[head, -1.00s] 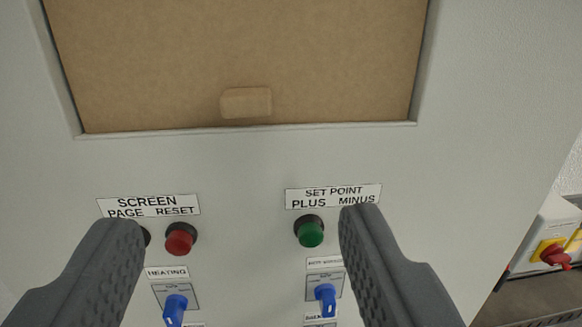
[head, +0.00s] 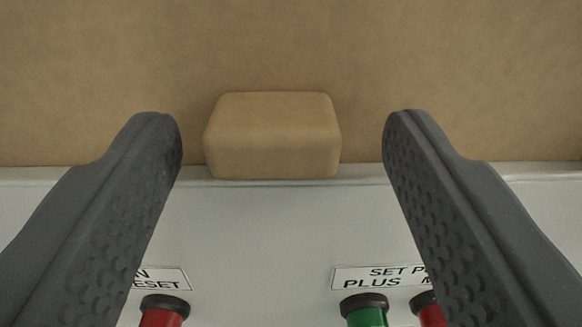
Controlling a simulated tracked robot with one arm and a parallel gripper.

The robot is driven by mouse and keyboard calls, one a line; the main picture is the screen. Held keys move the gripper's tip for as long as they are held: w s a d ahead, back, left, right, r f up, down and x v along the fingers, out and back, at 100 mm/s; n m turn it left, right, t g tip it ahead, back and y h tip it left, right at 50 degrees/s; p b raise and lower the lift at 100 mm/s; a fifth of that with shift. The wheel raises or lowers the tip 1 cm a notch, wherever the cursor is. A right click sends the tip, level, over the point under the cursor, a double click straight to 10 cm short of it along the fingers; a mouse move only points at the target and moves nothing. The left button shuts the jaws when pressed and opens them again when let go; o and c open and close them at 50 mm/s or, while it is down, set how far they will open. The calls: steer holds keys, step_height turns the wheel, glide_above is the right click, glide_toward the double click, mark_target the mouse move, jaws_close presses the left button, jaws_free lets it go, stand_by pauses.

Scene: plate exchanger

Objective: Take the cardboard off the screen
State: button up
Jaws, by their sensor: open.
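The brown cardboard (head: 290,50) fills the upper part of the view and covers the screen, which is hidden behind it. A block-shaped cardboard tab (head: 272,138) sticks out from its lower edge. My gripper (head: 278,135) is open, with one dark grey finger on each side of the tab. There is a clear gap between the tab and both fingers in the picture. I cannot tell how far the fingertips are from the cardboard in depth.
Below the cardboard runs the lower edge of the screen recess in the light grey panel (head: 270,225). Under it are a red button (head: 162,312), a green button (head: 366,312) and another red button (head: 430,308), with white labels above them, partly hidden by my fingers.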

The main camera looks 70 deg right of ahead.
steer(key=shift+w+d, duration=0.15)
steer(key=shift+d, duration=0.1)
steer(key=c, duration=1.1)
steer(key=shift+w+r+p, duration=0.1)
steer(key=shift+r+p, duration=0.2)
steer(key=shift+b+v, duration=0.7)
steer(key=shift+v, duration=1.05)
stand_by(0.9)
